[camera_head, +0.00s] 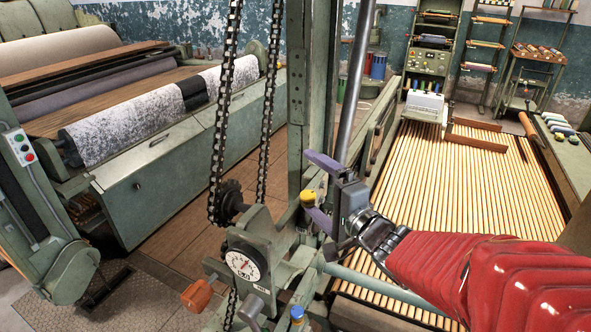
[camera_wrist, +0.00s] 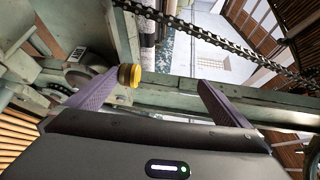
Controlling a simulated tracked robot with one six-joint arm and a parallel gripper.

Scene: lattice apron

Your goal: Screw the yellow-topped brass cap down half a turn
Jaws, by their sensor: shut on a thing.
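The yellow-topped brass cap (camera_head: 308,197) sits on the green machine frame, left of my wrist. It also shows in the wrist view (camera_wrist: 130,75), with its yellow top and a darker brass band. My gripper (camera_head: 313,186) has two purple fingers and reaches in from the right at the cap. The cap's thread and seat are hidden.
A round dial (camera_head: 243,264) and an orange knob (camera_head: 197,296) are below left of the cap. A blue-topped part (camera_head: 297,313) is lower down. A drive chain (camera_head: 226,110) hangs close on the left. A green post (camera_head: 312,90) stands just behind the cap.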

